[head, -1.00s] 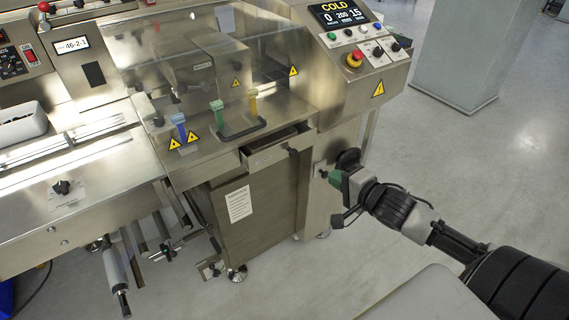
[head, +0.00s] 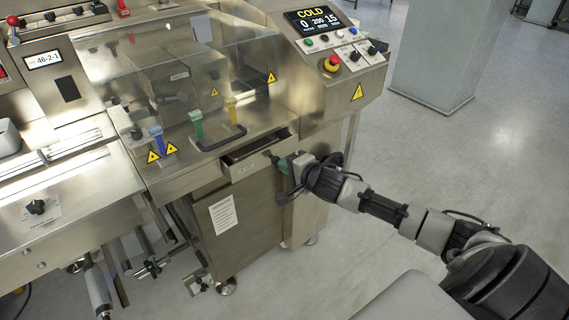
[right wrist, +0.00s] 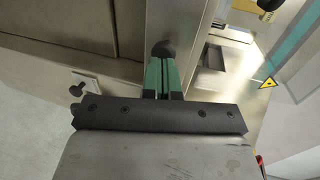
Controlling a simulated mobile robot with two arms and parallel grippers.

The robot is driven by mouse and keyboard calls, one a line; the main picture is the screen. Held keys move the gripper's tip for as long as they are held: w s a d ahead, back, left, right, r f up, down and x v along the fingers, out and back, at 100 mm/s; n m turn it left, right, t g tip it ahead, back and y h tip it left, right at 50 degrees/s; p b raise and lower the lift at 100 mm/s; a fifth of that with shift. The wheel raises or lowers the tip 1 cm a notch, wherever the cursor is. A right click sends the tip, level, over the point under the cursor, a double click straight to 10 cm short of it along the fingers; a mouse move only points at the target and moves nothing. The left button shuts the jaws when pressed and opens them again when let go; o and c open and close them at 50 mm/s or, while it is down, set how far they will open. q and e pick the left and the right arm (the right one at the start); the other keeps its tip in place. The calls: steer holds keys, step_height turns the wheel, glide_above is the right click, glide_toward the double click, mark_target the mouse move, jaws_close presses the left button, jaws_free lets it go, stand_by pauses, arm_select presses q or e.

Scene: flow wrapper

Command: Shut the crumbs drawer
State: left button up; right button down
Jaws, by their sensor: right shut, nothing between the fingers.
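The crumbs drawer (head: 244,169) is a steel drawer under the clear-covered section of the machine. It stands partly open, with its dark inside showing behind the front panel. A small black knob sits on its front. My right gripper (head: 275,161) is shut and empty, its fingertips at the knob at the right part of the drawer front. In the right wrist view the green fingers (right wrist: 165,72) are together, with the round black knob (right wrist: 163,50) right at their tips; whether they touch it I cannot tell. My left gripper is out of view.
A black handle (head: 222,140) and coloured levers stand just above the drawer. The control panel with a red stop button (head: 331,63) is at the upper right. The cabinet door (head: 232,235) lies below the drawer. Open floor (head: 470,160) is on the right.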

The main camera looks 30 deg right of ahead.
mark_target(272, 153)
steer(key=shift+w, duration=0.4)
steer(key=w, duration=0.2)
steer(key=w+p, duration=0.1)
steer(key=w, duration=0.1)
steer(key=shift+w+a+r+p, duration=0.15)
steer(key=shift+w+a+p, duration=0.05)
steer(key=shift+w+p, duration=0.15)
steer(key=shift+r, duration=0.1)
steer(key=shift+s, duration=0.1)
